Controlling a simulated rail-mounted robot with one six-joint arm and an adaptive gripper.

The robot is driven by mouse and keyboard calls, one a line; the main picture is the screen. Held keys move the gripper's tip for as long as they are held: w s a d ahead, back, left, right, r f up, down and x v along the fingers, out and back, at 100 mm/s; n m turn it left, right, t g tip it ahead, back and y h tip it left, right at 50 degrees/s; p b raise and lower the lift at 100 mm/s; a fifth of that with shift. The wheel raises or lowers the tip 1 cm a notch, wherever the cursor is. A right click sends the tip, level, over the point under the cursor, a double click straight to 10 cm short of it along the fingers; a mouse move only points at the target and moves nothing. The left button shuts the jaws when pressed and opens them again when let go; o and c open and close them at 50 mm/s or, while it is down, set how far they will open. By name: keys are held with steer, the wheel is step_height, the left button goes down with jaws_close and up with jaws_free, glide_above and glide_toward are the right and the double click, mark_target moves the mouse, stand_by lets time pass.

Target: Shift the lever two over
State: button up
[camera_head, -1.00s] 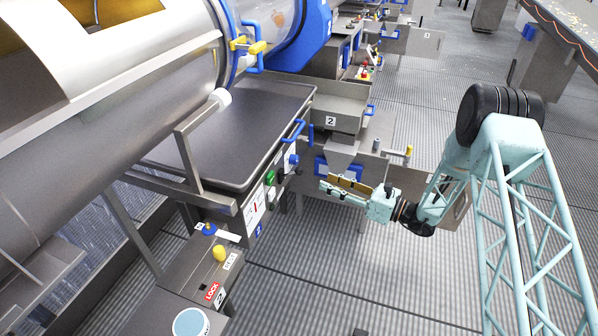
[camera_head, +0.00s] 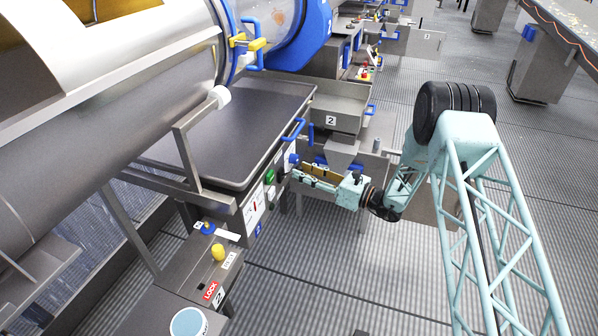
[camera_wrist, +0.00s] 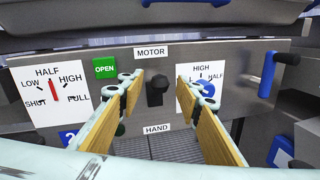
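In the wrist view a black lever knob (camera_wrist: 157,88) stands out from a grey panel (camera_wrist: 232,62), between a MOTOR label (camera_wrist: 151,52) above and a HAND label (camera_wrist: 156,128) below. My gripper (camera_wrist: 158,86) is open, its two tan-padded fingers to the left and right of the knob, with gaps on both sides. I cannot tell how deep the knob sits between them. In the head view my gripper (camera_head: 297,173) is close to the front panel of station 2. A blue knob (camera_wrist: 207,88) is partly hidden behind the right finger.
A gauge card (camera_wrist: 50,95) marked SHUT to FULL has its red pointer near HALF. A green OPEN sign (camera_wrist: 105,68) is beside it. A blue handle (camera_wrist: 268,75) juts out at right. The dark tray (camera_head: 235,130) overhangs the panel. Open floor (camera_head: 330,270) lies in front.

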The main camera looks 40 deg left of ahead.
steer(key=shift+s+a, duration=0.15)
steer(key=shift+a, duration=0.95)
jaws_close()
